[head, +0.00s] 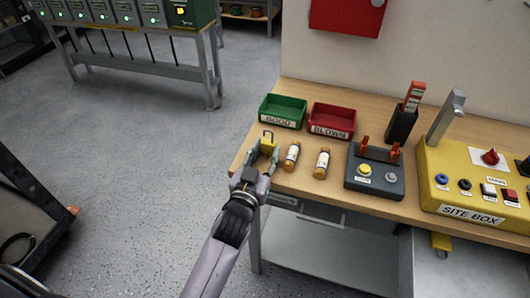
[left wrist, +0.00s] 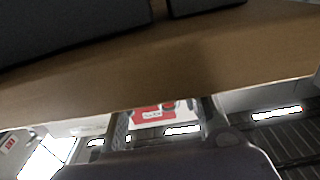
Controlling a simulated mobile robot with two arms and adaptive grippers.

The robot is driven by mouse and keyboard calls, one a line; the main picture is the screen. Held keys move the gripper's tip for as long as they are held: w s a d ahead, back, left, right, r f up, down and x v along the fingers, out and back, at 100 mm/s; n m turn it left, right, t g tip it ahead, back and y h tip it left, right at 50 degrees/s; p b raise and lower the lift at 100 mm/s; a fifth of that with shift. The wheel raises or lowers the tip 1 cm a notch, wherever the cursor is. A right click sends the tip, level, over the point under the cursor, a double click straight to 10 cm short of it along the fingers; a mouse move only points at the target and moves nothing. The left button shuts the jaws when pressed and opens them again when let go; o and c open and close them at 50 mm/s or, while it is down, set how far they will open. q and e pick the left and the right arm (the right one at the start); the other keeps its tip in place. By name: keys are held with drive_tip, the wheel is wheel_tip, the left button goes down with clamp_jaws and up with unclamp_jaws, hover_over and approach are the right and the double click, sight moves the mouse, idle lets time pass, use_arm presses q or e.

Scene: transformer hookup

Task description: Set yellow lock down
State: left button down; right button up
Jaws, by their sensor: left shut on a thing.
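The yellow lock (head: 266,147), a small padlock with its shackle pointing up, is at the left front corner of the workbench (head: 430,211). My left gripper (head: 262,155) is shut on it, with one finger on each side. The lock is at or just above the bench top; I cannot tell whether it touches. The fingers hide part of its body. In the left wrist view the lock cannot be made out. My right gripper is in no view.
Two fuses (head: 292,157) (head: 321,164) stand just right of the gripper. Behind are a green GOOD bin (head: 283,124) and a red BLOWN bin (head: 332,133). A grey tester (head: 374,186), a black holder (head: 401,124) and the yellow SITE BOX (head: 470,213) are farther right.

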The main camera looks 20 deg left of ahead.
use_arm(q)
drive_tip(key=c, duration=1.1)
unclamp_jaws()
